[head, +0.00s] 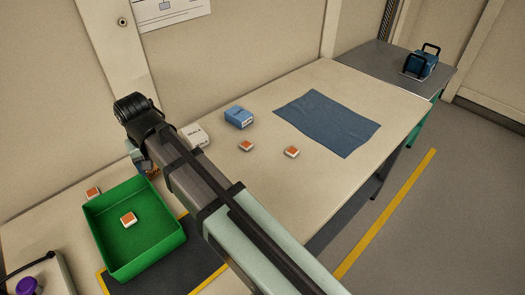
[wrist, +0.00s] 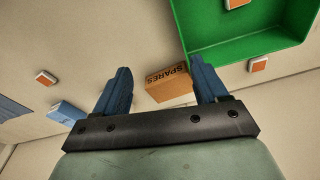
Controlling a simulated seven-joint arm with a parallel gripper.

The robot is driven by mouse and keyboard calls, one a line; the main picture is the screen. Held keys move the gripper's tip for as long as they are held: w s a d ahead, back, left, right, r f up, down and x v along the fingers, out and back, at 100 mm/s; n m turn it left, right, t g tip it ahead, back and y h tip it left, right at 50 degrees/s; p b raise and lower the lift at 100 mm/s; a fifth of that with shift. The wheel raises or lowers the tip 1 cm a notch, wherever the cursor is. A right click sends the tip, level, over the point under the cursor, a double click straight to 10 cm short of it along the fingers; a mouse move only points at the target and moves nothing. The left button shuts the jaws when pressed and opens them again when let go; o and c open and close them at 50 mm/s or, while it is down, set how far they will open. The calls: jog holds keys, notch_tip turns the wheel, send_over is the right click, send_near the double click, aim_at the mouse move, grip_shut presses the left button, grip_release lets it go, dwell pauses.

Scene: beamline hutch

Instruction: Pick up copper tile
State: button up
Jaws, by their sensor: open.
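Several small white tiles with copper-orange tops are in view. In the head view, one copper tile (head: 128,219) lies inside the green tray, and another (head: 92,193) is just outside its back left edge. Two more, a nearer one (head: 246,146) and one farther right (head: 291,151), lie on the bare table. The wrist view shows tiles at the left (wrist: 45,77), beside the tray (wrist: 258,64) and in the tray (wrist: 235,3). My gripper (wrist: 160,65) is open and empty above the table, its blue fingers apart. In the head view my arm mostly hides it.
The green tray (head: 170,252) stands partly on a dark, yellow-edged mat (head: 195,262). A brown SPARES box (wrist: 168,83) shows between my fingers, below them. A white box (head: 196,136) and a blue box (head: 238,116) stand behind my arm. A blue cloth (head: 328,122) lies right.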

jog(key=w+d+m, duration=0.2)
jog(key=w+d, duration=0.7)
jog(key=d, duration=0.1)
jog(key=m+g+h, duration=0.1)
jog(key=m+g, duration=0.1)
jog(key=m, duration=2.8)
send_over(291, 150)
jog(key=f, duration=0.7)
jog(key=shift+w+d+f, duration=0.1)
jog(key=shift+w+f, duration=0.2)
jog(key=shift+f, duration=0.1)
jog(key=shift+s+f, duration=0.2)
jog(key=shift+f, duration=0.85)
jog(key=shift+s+f, duration=0.15)
jog(key=shift+f, duration=1.45)
